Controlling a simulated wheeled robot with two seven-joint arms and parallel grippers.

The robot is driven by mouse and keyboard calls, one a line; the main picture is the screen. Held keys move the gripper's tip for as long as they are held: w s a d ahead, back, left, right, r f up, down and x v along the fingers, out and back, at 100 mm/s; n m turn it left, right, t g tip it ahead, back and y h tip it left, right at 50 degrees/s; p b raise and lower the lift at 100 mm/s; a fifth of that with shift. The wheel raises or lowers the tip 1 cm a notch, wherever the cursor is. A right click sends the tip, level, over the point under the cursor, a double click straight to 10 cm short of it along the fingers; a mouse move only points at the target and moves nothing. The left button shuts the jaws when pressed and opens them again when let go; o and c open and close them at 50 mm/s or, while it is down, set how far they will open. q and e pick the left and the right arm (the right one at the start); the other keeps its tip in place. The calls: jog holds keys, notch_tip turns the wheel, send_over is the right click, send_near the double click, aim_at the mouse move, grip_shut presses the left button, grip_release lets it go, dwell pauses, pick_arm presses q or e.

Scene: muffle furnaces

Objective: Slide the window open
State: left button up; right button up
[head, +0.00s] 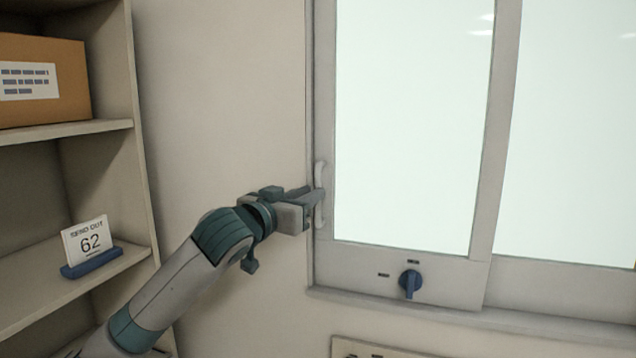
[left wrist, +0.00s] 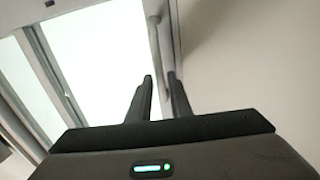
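The window's left sash (head: 400,258) has a pale vertical handle (head: 319,205) on its left edge. My left gripper (head: 314,196) is at this handle, coming from the left. In the left wrist view, the two dark fingers (left wrist: 160,78) stand apart, with the handle (left wrist: 155,40) running down between their tips. Gaps seem to show beside it, so the fingers look open around it. My right gripper is not in view.
A second window pane (head: 570,130) is at the right. A panel (head: 375,350) shows below the sill. The wall left of the window is bare.

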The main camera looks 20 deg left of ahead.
pick_arm(q)
jog(key=shift+p+x, duration=0.6)
jog(key=shift+x, duration=1.5)
grip_shut()
